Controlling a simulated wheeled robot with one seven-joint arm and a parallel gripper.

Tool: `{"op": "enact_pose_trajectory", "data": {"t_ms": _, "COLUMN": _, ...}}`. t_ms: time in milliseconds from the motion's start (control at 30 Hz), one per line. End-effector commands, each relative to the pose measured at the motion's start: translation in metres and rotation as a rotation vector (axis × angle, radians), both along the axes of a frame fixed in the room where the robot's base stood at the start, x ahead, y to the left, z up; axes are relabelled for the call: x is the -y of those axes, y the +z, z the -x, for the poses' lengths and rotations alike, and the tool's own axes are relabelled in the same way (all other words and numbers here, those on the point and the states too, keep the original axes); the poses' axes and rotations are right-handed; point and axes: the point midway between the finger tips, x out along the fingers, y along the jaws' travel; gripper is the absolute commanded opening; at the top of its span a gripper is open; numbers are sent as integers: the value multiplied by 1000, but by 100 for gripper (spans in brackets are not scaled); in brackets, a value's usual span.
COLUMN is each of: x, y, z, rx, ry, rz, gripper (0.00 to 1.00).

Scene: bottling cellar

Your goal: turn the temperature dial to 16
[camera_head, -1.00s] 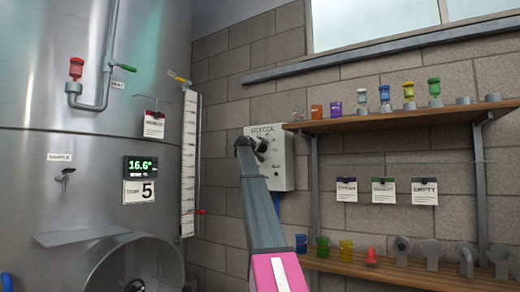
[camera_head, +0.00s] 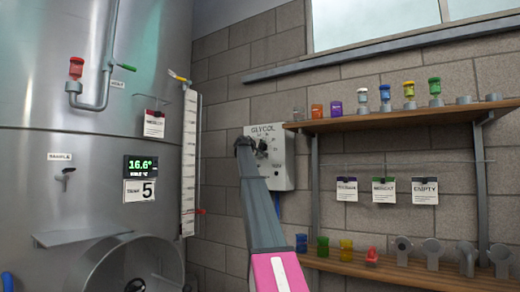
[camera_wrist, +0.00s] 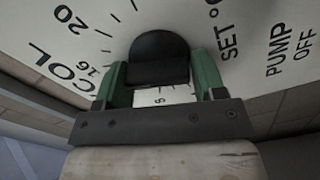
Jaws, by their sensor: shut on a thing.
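The temperature dial (camera_wrist: 158,55) is a round black knob on the white face of the glycol box. In the wrist view, my gripper (camera_wrist: 160,78) has its two green fingers on either side of the dial, shut on it. The printed marks 20 and 16 show to the left of the dial, and SET to the right; the dial's pointer cannot be made out. In the head view, my gripper (camera_head: 250,147) is at the left part of the glycol box (camera_head: 280,172), and my arm hides much of that side. A green display (camera_head: 141,164) on the tank reads 16.6°.
A large steel tank (camera_head: 60,110) stands at the left, with a white level scale (camera_head: 189,160) at its side. To the right are an upper shelf (camera_head: 400,117) and a lower shelf (camera_head: 400,274) with coloured jars and fittings. Cards (camera_head: 384,190) hang between them.

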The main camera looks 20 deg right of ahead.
Motion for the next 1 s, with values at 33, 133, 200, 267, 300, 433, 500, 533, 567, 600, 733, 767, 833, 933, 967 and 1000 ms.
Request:
{"op": "enact_pose_trajectory", "data": {"t_ms": 33, "x": 1, "y": 4, "z": 0, "rx": 2, "ry": -1, "rz": 7, "gripper": 40}}
{"op": "enact_pose_trajectory", "data": {"t_ms": 133, "x": 1, "y": 4, "z": 0, "rx": 3, "ry": -1, "rz": 7, "gripper": 40}}
{"op": "enact_pose_trajectory", "data": {"t_ms": 200, "x": 1, "y": 4, "z": 0, "rx": 3, "ry": -1, "rz": 7, "gripper": 40}}
{"op": "enact_pose_trajectory", "data": {"t_ms": 267, "x": 1, "y": 4, "z": 0, "rx": 3, "ry": -1, "rz": 8, "gripper": 80}}
{"op": "enact_pose_trajectory", "data": {"t_ms": 300, "x": 1, "y": 4, "z": 0, "rx": 4, "ry": 0, "rz": 6, "gripper": 85}}
{"op": "enact_pose_trajectory", "data": {"t_ms": 433, "x": 0, "y": 3, "z": 0, "rx": 3, "ry": -1, "rz": 4, "gripper": 85}}
{"op": "enact_pose_trajectory", "data": {"t_ms": 500, "x": 0, "y": 2, "z": 0, "rx": 3, "ry": 0, "rz": 3, "gripper": 85}}
{"op": "enact_pose_trajectory", "data": {"t_ms": 533, "x": 0, "y": 2, "z": 0, "rx": 3, "ry": 0, "rz": 3, "gripper": 85}}
{"op": "enact_pose_trajectory", "data": {"t_ms": 567, "x": 0, "y": 2, "z": 0, "rx": 3, "ry": 0, "rz": 3, "gripper": 85}}
{"op": "enact_pose_trajectory", "data": {"t_ms": 600, "x": -1, "y": 2, "z": 1, "rx": 3, "ry": 0, "rz": 2, "gripper": 85}}
{"op": "enact_pose_trajectory", "data": {"t_ms": 733, "x": -6, "y": 1, "z": 5, "rx": 3, "ry": 0, "rz": 2, "gripper": 85}}
{"op": "enact_pose_trajectory", "data": {"t_ms": 767, "x": -8, "y": 1, "z": 7, "rx": 3, "ry": 0, "rz": 2, "gripper": 85}}
{"op": "enact_pose_trajectory", "data": {"t_ms": 833, "x": -14, "y": 1, "z": 12, "rx": 3, "ry": 1, "rz": 2, "gripper": 85}}
{"op": "enact_pose_trajectory", "data": {"t_ms": 933, "x": -26, "y": 0, "z": 22, "rx": 3, "ry": 2, "rz": 2, "gripper": 85}}
{"op": "enact_pose_trajectory", "data": {"t_ms": 967, "x": -30, "y": 0, "z": 25, "rx": 4, "ry": 1, "rz": 3, "gripper": 85}}
{"op": "enact_pose_trajectory", "data": {"t_ms": 1000, "x": -36, "y": 0, "z": 30, "rx": 4, "ry": 1, "rz": 3, "gripper": 85}}
